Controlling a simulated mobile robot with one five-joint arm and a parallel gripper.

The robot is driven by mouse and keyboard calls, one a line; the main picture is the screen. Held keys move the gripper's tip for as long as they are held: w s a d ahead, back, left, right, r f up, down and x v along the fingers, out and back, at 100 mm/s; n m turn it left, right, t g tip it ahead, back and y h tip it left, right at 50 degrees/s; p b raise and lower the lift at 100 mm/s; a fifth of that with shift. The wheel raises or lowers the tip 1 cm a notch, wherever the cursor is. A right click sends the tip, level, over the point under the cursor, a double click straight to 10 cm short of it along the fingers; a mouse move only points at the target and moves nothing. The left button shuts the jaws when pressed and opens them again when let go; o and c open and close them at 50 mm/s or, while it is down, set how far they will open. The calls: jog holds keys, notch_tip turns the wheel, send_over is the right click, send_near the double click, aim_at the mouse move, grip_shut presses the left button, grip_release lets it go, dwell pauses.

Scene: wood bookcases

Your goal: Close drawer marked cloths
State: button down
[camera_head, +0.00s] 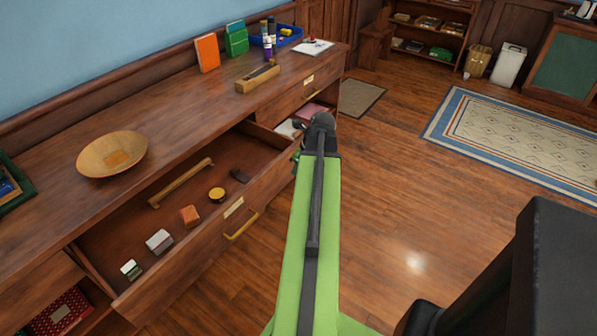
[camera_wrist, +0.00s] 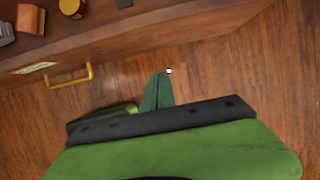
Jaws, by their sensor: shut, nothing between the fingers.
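A wide wooden drawer (camera_head: 205,262) stands pulled out from the long cabinet, with a pale label (camera_head: 233,207) and a brass handle (camera_head: 241,226) on its front. The label is too small to read. In the wrist view, the drawer front (camera_wrist: 130,42), label (camera_wrist: 34,68) and handle (camera_wrist: 70,76) also show. My gripper (camera_wrist: 162,76) is shut and empty, in front of the drawer front and to the right of the handle, apart from the handle. In the head view, my arm mostly hides the gripper.
The drawer holds a wooden rod (camera_head: 180,183), a yellow-topped tin (camera_head: 217,194) and several small blocks. Another labelled drawer (camera_head: 300,90) sits farther along, above an open compartment with a pink item (camera_head: 305,115). A bowl (camera_head: 112,154) stands on the cabinet top. Floor (camera_head: 400,180) in front is clear.

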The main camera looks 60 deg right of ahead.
aim_at(284, 172)
jog(key=w+f+b, duration=0.1)
jog(key=w, duration=0.1)
jog(key=w+f+b, duration=0.1)
jog(key=w+f, duration=0.1)
jog(key=w+f+b, duration=0.1)
jog(key=w, duration=0.1)
jog(key=shift+d+f, duration=0.2)
jog(key=shift+f, duration=0.2)
